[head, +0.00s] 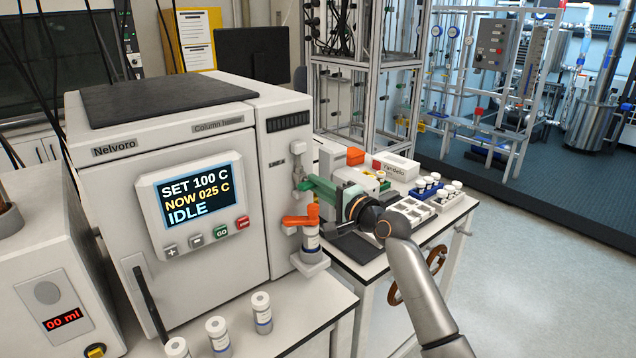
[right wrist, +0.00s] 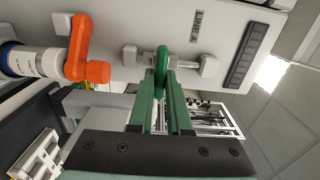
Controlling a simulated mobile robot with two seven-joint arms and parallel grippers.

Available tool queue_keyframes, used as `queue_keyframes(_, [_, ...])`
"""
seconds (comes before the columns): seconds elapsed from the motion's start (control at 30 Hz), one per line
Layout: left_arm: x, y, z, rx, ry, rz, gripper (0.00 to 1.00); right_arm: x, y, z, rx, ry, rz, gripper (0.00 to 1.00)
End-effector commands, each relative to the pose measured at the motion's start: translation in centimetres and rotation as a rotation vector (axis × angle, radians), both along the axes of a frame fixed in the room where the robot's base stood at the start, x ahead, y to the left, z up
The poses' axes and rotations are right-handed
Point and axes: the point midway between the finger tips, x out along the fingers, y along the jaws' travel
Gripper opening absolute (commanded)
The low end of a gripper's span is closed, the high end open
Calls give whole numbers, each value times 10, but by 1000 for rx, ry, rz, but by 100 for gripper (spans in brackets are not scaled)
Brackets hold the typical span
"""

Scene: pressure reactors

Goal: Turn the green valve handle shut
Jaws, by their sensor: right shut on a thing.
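The green valve handle (right wrist: 162,58) sits on a pale metal valve body (right wrist: 188,61) on the front of the white column unit, beside the LINE-A label. My right gripper (right wrist: 161,78) has its green fingers closed on either side of the handle. In the head view my right gripper (head: 311,186) reaches the valve from the right. There its fingers cover most of the handle, so its exact angle is hard to tell. The valve fitting (head: 298,174) shows just left of the fingertips. My left gripper is in neither view.
An orange valve handle (head: 300,219) with a labelled vial (head: 311,241) is close below the green one. Several capped vials (head: 217,333) stand on the front bench. A side bench at right holds a white tray (head: 412,212) and a blue rack (head: 424,188).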

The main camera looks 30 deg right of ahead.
Motion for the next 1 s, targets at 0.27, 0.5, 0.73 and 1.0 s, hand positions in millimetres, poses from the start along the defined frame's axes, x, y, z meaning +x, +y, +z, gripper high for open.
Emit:
queue_keyframes(0.27, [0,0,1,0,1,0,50,0,0,-1,43,4,1,0])
queue_keyframes(0.5, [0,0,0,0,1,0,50,0,0,-1,46,5,1,0])
queue_keyframes(0.73, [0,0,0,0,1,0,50,0,0,0,45,5,1,28])
queue_keyframes(1.0, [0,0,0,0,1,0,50,0,0,0,43,3,0,46])
